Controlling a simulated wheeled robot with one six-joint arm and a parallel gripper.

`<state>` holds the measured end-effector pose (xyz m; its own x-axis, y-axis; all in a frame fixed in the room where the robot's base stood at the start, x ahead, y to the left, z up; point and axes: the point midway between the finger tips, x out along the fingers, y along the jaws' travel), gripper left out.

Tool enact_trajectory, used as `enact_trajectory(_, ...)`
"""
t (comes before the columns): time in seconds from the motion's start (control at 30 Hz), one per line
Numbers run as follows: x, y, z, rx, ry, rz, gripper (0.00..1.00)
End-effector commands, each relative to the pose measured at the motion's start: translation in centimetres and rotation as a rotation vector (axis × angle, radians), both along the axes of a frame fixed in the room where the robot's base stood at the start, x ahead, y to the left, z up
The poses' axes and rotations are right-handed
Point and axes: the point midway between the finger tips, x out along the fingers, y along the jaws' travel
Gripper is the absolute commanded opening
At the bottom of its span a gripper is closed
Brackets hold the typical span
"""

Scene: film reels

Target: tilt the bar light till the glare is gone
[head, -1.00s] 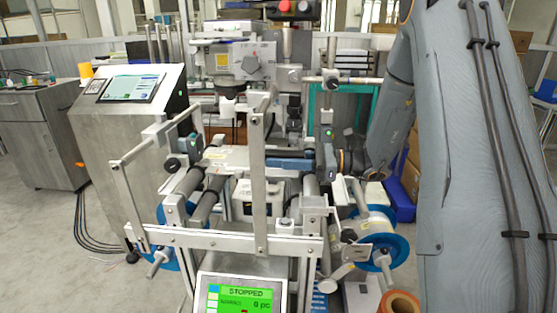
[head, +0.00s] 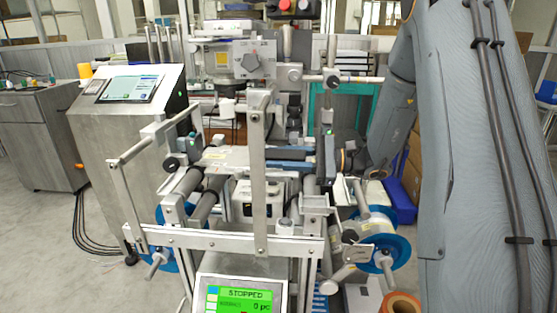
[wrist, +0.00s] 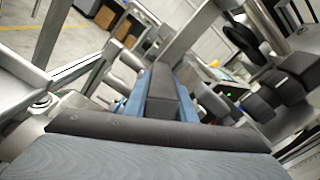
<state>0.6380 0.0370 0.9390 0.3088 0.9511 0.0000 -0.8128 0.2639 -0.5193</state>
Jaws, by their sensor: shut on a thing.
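My gripper (head: 266,160) reaches in from the right above the rollers of the reel machine. Its blue-grey fingers are shut on a part of the bar light. The upright metal post in front hides the fingertips and the held spot in the head view. In the wrist view my gripper (wrist: 165,75) shows blue finger sides around a dark strip, with metal frame parts close beyond. The bar light's full outline and angle are hard to make out. I cannot pick out any glare in either view.
The upright post (head: 258,185) and front rail (head: 230,241) stand close before my gripper. A green screen (head: 240,299) below reads STOPPED. Blue-flanged reels (head: 385,253) hang at the sides. A control cabinet (head: 125,150) stands left. Open floor (head: 50,240) lies at the far left.

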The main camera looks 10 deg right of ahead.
Motion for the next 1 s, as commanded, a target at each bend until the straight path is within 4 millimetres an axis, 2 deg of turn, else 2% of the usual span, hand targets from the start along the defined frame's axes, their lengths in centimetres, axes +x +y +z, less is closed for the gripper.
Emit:
enact_trajectory(0.53,0.07,-0.06,0.07,-0.010,-0.030,-0.001,0.01)
enact_trajectory(0.57,0.07,-0.06,0.07,-0.010,-0.030,-0.001,0.28)
enact_trajectory(0.63,0.07,-0.05,0.07,-0.010,-0.030,-0.001,0.40)
enact_trajectory(1.0,0.12,-0.03,0.18,0.000,-0.002,-0.002,0.42)
